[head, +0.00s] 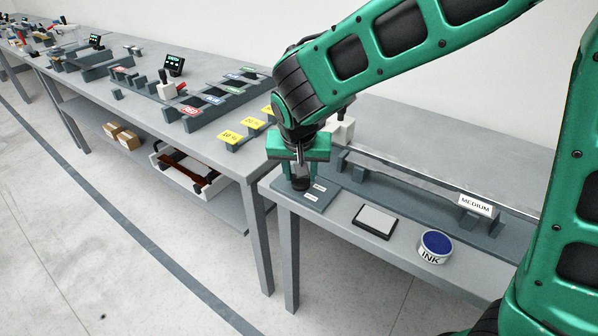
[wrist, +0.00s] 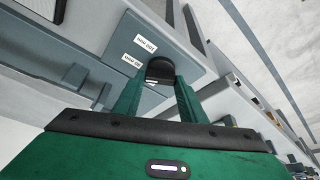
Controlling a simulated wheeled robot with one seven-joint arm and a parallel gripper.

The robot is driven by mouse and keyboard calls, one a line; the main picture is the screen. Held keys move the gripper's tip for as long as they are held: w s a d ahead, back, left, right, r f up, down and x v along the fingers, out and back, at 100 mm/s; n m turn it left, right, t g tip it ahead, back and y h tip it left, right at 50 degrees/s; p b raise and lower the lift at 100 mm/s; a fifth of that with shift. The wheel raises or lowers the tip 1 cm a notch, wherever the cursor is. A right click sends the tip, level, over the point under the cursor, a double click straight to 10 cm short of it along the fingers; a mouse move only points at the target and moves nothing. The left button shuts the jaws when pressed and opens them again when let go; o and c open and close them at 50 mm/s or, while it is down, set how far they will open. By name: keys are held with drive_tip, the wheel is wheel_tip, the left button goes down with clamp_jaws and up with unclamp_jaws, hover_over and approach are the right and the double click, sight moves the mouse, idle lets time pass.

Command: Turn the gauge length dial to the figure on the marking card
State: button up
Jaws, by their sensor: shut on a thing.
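My gripper (head: 300,178) points down over a flat grey plate (head: 322,205) at the left end of the near bench. Its fingers are closed on a dark round knob (head: 300,185), which I take to be the gauge length dial. In the wrist view the knob (wrist: 160,69) sits between the two green fingers. Two small white labels (wrist: 145,44) lie on the plate beside it; their print is too small to read surely. The dial's pointer is hidden or too small to see. A white card reading MEDIUM (head: 476,205) stands to the right; I cannot tell which card is the marking card.
A black-framed pad (head: 375,221) and a round blue INK tin (head: 435,246) lie on the near bench, right of the plate. A long grey rail runs behind them. Yellow percent cards (head: 231,137) and coloured racks (head: 213,100) stand on the bench to the left.

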drive_tip(key=shift+w+r, duration=0.15)
drive_tip(key=o, duration=1)
drive_tip(key=shift+o, duration=0.3)
drive_tip(key=v, duration=1)
drive_tip(key=shift+r, duration=0.25)
drive_tip(key=shift+d, duration=0.1)
